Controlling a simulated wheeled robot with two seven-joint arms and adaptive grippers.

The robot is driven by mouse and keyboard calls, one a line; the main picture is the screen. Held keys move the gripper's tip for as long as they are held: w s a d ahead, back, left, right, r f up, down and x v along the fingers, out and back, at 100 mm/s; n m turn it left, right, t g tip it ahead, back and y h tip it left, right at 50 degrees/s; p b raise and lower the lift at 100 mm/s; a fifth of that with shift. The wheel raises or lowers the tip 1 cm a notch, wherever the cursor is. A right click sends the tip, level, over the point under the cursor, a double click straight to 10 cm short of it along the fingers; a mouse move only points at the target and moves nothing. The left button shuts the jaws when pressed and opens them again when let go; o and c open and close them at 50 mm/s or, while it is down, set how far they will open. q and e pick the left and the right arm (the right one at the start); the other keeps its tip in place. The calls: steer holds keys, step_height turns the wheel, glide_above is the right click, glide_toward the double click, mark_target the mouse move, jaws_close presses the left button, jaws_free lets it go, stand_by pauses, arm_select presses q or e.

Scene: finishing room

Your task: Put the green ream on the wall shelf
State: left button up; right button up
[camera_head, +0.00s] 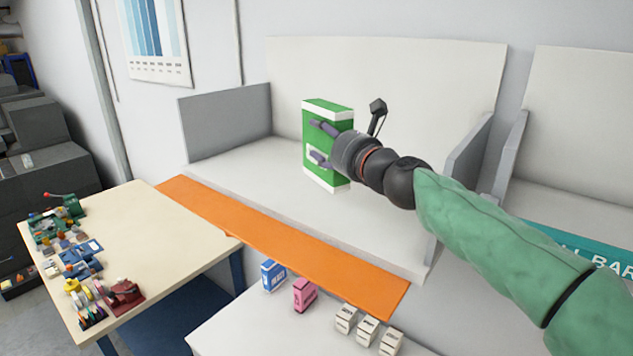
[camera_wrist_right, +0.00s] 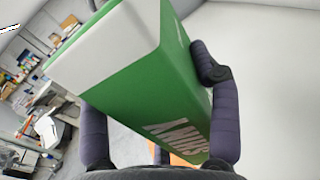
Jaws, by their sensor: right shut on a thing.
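The green ream (camera_head: 327,150) is a green and white block, held upright inside the bay of the white wall shelf (camera_head: 230,178). My right gripper (camera_head: 316,142) is shut on it, with one finger above the other on its near side in the head view. In the right wrist view the ream (camera_wrist_right: 165,85) fills the middle, between the two dark fingers of the right gripper (camera_wrist_right: 160,110). The head view does not show clearly whether the ream's bottom touches the shelf board. My left gripper is not in view.
An orange strip (camera_head: 290,245) runs along the shelf's front. Grey side panels (camera_head: 225,122) bound the bay. A cluttered table (camera_head: 150,235) is at left. The shelf around the ream is clear.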

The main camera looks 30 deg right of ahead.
mark_target(317, 169)
steer(key=w+f+b, duration=0.2)
steer(key=w+d+f+b, duration=0.1)
steer(key=w+f+b, duration=0.1)
steer(key=shift+w+f+b, duration=0.3)
steer(key=shift+f, duration=0.1)
steer(key=shift+w+d+f, duration=0.1)
steer(key=shift+w+f, duration=0.05)
steer(key=shift+w, duration=0.15)
steer(key=shift+f+b, duration=0.25)
steer(key=shift+b, duration=0.2)
steer(key=f+b, duration=0.2)
steer(key=shift+w+d+f, duration=0.1)
steer(key=shift+w+f, duration=0.3)
steer(key=shift+f+b, duration=0.25)
steer(key=shift+b, duration=0.15)
steer(key=shift+s+f, duration=0.1)
steer(key=shift+s, duration=0.1)
